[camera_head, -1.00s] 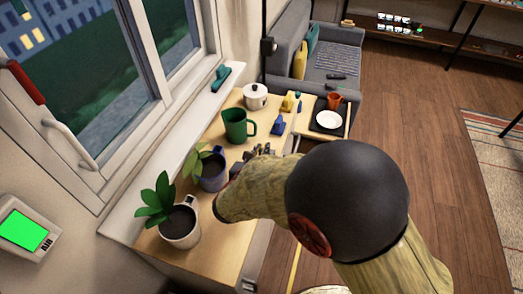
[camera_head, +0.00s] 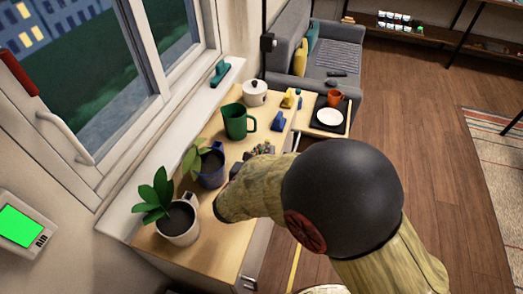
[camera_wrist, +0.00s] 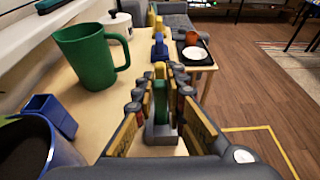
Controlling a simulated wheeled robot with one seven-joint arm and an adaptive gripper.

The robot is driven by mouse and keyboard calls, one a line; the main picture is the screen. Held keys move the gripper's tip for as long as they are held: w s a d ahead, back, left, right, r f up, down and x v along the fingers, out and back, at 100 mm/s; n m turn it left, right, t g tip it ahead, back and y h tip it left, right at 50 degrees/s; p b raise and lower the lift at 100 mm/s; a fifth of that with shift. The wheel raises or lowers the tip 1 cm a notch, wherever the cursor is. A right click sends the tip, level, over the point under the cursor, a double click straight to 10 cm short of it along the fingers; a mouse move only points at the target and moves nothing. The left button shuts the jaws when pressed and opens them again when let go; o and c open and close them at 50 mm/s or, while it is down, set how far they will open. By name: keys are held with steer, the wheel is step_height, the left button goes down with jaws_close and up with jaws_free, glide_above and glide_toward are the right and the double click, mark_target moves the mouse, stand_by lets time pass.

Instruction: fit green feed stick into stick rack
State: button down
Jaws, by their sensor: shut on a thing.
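In the wrist view my gripper (camera_wrist: 160,82) is shut on the green feed stick (camera_wrist: 161,103), which stands roughly upright between the fingers. A grey block (camera_wrist: 161,134), apparently the stick rack, shows directly below the stick on the wooden counter. The fingers hide part of both, and I cannot tell whether the stick's lower end is inside the block or just above it. In the head view my gripper (camera_head: 262,148) is over the counter, right of the blue pot, and my arm hides most of that area.
A green mug (camera_wrist: 86,57) and a blue pot (camera_wrist: 38,140) stand left of my gripper. A blue piece (camera_wrist: 160,47), a yellow piece (camera_head: 288,99) and a white lidded pot (camera_head: 254,93) are farther along. A plate (camera_head: 329,118) and orange cup (camera_head: 333,99) are beyond; a window is left.

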steer(key=shift+f+b, duration=0.55)
steer(key=shift+f, duration=0.25)
steer(key=c, duration=1.7)
jaws_free()
steer(key=shift+c, duration=0.2)
steer(key=shift+s, duration=0.1)
steer(key=v, duration=1.2)
